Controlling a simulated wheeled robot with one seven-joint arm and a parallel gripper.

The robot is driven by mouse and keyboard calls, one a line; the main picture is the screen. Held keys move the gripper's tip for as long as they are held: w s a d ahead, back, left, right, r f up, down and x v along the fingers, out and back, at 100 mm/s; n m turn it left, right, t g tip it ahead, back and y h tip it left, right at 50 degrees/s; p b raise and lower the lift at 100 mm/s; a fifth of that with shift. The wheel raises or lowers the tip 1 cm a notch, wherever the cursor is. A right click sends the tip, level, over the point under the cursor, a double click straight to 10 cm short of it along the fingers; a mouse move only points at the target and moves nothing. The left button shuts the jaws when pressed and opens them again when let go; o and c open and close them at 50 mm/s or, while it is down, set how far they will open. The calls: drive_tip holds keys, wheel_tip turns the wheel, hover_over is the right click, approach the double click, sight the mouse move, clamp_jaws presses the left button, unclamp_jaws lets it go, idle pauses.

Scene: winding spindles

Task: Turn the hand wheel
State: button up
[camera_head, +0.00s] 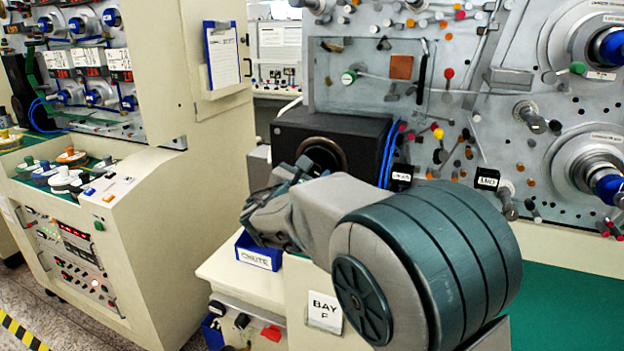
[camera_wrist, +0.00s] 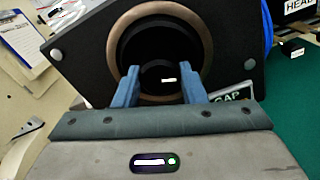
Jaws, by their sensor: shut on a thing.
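A dark round part, which I take for the hand wheel (camera_wrist: 155,76), sits inside the round opening of a black box in the wrist view. It bears a short white mark. My gripper (camera_wrist: 160,88) reaches up to the opening, with one blue finger on each side of this part, and is shut on it. The fingers hide its sides. The black box (camera_head: 358,133) stands on the bench in the head view, with a copper-coloured ring (camera_wrist: 205,45) around its opening. There my arm covers the lower part of the box, and the wheel cannot be made out.
Blue cables (camera_head: 388,155) run down the box's right side. A blue bin (camera_head: 258,251) sits below my gripper. A panel of spindles and guides (camera_head: 460,100) rises behind. Green mat (camera_head: 565,300) is clear at right.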

drive_tip(key=m+b, duration=0.3)
drive_tip(key=b, duration=0.2)
drive_tip(key=m+b, duration=0.4)
drive_tip(key=b, duration=0.2)
drive_tip(key=m+b, duration=0.3)
drive_tip(key=b, duration=0.3)
drive_tip(key=shift+f, duration=0.35)
drive_tip(key=m+b, duration=0.5)
drive_tip(key=b, duration=0.2)
drive_tip(key=shift+r+m, duration=0.1)
drive_tip(key=shift+m, duration=0.3)
drive_tip(key=shift+r+m+b, duration=0.2)
drive_tip(key=shift+m+b, duration=1.4)
drive_tip(key=shift+m, duration=0.4)
drive_tip(key=o, duration=1)
drive_tip(key=shift+r, duration=0.1)
